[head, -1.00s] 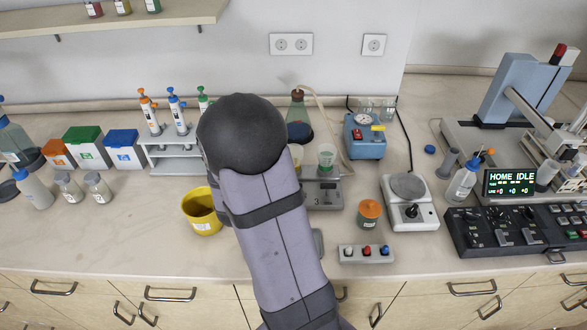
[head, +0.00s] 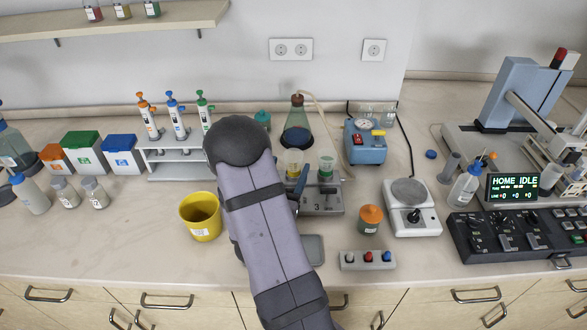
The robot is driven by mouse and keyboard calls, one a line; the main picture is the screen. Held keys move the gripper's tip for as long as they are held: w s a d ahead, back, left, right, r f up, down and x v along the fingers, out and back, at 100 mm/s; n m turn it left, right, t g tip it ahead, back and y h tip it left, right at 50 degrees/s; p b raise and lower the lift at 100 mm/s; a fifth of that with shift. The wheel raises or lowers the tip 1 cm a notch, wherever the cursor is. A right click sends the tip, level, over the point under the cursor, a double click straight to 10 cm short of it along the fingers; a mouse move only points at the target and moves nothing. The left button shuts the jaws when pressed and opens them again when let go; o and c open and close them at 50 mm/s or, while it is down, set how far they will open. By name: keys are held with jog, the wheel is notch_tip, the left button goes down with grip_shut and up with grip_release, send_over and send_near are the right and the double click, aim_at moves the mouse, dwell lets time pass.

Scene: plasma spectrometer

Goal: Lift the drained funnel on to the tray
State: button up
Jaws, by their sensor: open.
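Two small clear cup-shaped funnels stand on a grey manifold block (head: 322,208) right of my arm: one with yellow (head: 293,160), one with green (head: 326,167). I cannot tell from here which is drained. A small grey tray (head: 314,246) lies on the bench in front of the block, its left part hidden by my arm. My gripper (head: 299,183) is mostly hidden behind my arm; a dark part of it shows just below the yellow funnel, at the block's left end. Whether it touches anything is hidden. No funnel is seen in it.
A stoppered flask (head: 297,122) with a hose and a blue pump (head: 365,143) stand behind. A yellow bin (head: 201,217) is left of my arm. An orange-lidded jar (head: 370,219), a white balance-like device (head: 410,207) and a switch box (head: 367,257) are to the right.

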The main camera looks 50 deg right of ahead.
aim_at(290, 162)
jog(key=shift+w+d+r+p, duration=0.2)
jog(key=shift+d+p, duration=0.2)
jog(key=shift+d, duration=0.05)
jog(key=p+x, duration=0.1)
jog(key=x, duration=0.2)
jog(key=shift+d+p, duration=0.1)
jog(key=shift+p, duration=0.3)
jog(key=shift+w+d, duration=0.3)
jog(key=shift+d, duration=0.15)
jog(key=c, duration=1.4)
jog(key=shift+c, duration=0.2)
notch_tip(290, 162, up, 10)
jog(key=b, duration=0.1)
